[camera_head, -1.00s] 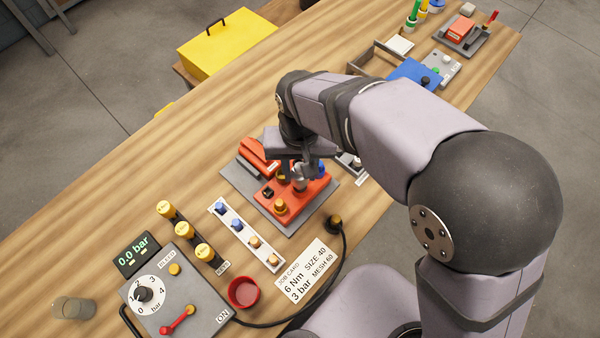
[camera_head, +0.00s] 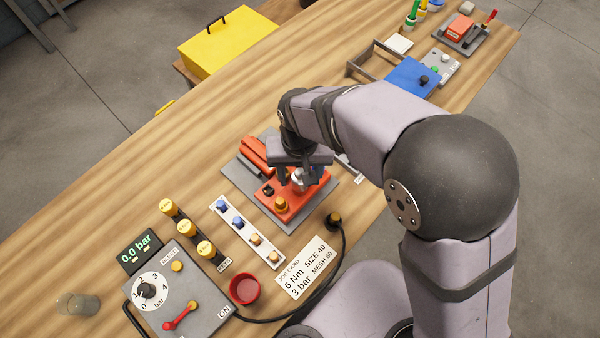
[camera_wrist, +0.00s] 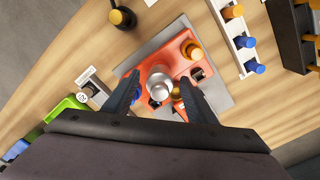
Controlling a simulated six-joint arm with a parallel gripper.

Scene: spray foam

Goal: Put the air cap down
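A silver round piece, which I take to be the air cap (camera_head: 297,183), stands upright on the orange block (camera_head: 265,196). In the wrist view the silver piece (camera_wrist: 159,88) sits between my fingers, with orange showing on either side. My gripper (camera_head: 298,176) is over the block, pointing down, its fingers apart around the piece. In the wrist view the gripper (camera_wrist: 159,84) looks open. A yellow-topped piece (camera_head: 281,204) stands on the same block, beside a dark socket (camera_head: 268,190). My fingers partly hide the block's far end.
The block rests on a grey plate (camera_head: 241,179) with an orange-red part (camera_head: 254,153) behind. A white rack (camera_head: 221,206) with blue and orange pieces stands close by. A red cup (camera_head: 244,289), control box (camera_head: 193,297) and job card (camera_head: 307,268) are nearer. Bare wood lies left.

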